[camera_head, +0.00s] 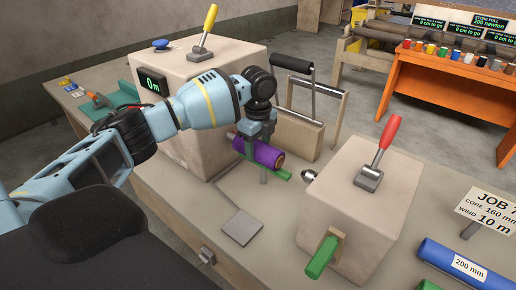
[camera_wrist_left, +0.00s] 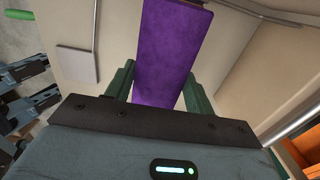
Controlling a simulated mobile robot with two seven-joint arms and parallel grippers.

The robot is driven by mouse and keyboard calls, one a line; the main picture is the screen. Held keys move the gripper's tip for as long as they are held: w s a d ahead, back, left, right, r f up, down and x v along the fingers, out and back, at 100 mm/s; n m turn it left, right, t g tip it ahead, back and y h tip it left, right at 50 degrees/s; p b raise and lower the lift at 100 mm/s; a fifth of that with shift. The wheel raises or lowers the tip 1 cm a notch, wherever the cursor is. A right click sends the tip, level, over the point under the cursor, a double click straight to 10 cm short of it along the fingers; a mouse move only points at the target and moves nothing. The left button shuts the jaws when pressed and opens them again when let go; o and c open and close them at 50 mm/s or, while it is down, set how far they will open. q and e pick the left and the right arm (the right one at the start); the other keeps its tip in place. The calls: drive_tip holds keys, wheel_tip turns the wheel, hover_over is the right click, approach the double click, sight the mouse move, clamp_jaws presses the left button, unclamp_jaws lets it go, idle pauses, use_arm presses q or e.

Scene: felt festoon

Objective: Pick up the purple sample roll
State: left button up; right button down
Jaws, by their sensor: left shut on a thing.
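The purple sample roll (camera_head: 258,152) lies across the gap between the large beige block and the smaller beige block in the head view. Its brown core end faces right. My left gripper (camera_head: 262,138) comes down on it from above and is shut on it. In the left wrist view the purple roll (camera_wrist_left: 168,50) stands between the two dark green fingers (camera_wrist_left: 160,88). A green strip (camera_head: 283,175) shows just under the roll; I cannot tell whether the roll touches it. My right gripper is not in view.
The large beige block (camera_head: 187,115) with a yellow lever stands left of the roll. The smaller beige block (camera_head: 365,205) with a red lever and a metal tip stands right. A blue roll (camera_head: 465,267) lies at the front right. A metal frame (camera_head: 315,100) stands behind.

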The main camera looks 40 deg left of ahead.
use_arm(q)
drive_tip(key=shift+r, duration=0.15)
